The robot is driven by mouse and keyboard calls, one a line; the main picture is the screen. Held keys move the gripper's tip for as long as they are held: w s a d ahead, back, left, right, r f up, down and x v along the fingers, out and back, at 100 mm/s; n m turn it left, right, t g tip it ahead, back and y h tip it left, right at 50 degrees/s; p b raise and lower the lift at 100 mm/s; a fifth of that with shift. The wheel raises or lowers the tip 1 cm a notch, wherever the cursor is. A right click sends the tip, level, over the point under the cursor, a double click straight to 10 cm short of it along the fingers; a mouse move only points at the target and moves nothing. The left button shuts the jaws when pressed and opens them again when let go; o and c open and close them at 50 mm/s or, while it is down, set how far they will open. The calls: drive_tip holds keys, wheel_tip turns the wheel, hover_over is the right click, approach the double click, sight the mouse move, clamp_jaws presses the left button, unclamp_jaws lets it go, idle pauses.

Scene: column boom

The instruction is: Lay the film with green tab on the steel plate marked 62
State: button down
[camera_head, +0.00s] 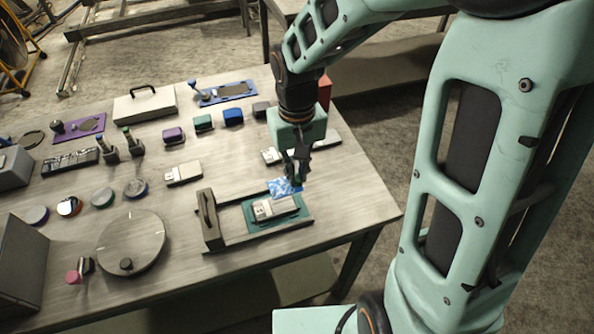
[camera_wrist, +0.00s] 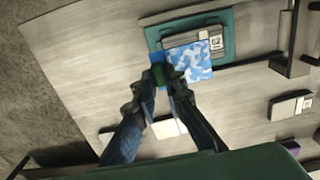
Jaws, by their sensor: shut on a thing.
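My gripper (camera_head: 297,180) is shut on the film's green tab (camera_wrist: 158,73), near the table's right end. The film (camera_head: 283,187) is a small blue-and-white patterned sheet; in the wrist view it extends ahead of the fingertips (camera_wrist: 164,74). The steel plate marked 62 (camera_wrist: 214,41) lies on a green base (camera_wrist: 228,22). In the head view the plate (camera_head: 274,209) sits just in front of the film. In the wrist view the film covers part of the plate and base from sight; I cannot tell whether it touches them.
Other label-bearing plates lie nearby, one to the left (camera_head: 184,174). A round grey disc (camera_head: 131,242) lies at front left. Small coloured blocks (camera_head: 233,117) line the back.

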drive_tip(key=shift+f+b, duration=2.25)
drive_tip(key=shift+f, duration=0.85)
drive_tip(key=shift+f, duration=0.15)
drive_tip(key=c, duration=1.4)
unclamp_jaws()
drive_tip(key=shift+c, duration=0.2)
drive_tip(key=shift+r+p, duration=2.75)
drive_tip(key=shift+r, duration=0.8)
